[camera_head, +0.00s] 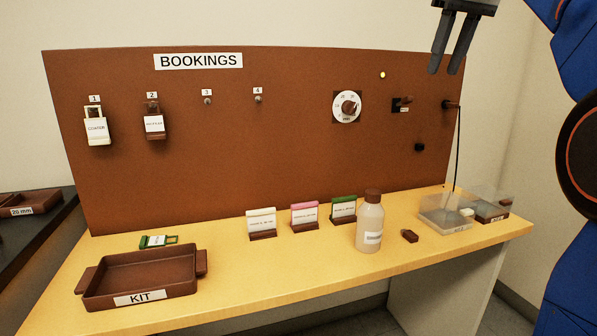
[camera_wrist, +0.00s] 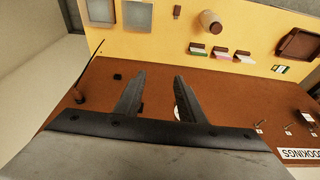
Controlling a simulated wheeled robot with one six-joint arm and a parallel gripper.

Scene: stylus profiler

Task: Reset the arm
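My gripper (camera_head: 454,45) is at the top right of the head view, raised in front of the upper right of the brown board. Its two dark fingers are spread apart with nothing between them. In the wrist view my gripper (camera_wrist: 157,85) also shows apart and empty, above the board and away from the table. Part of my blue arm runs down the right edge of the head view.
The brown board (camera_head: 270,135) carries a dial (camera_head: 347,106), hooks with two hanging tags, and a switch (camera_head: 402,104). On the yellow table (camera_head: 320,268) stand a KIT tray (camera_head: 150,272), a bottle (camera_head: 370,222), several card holders and clear boxes (camera_head: 445,212).

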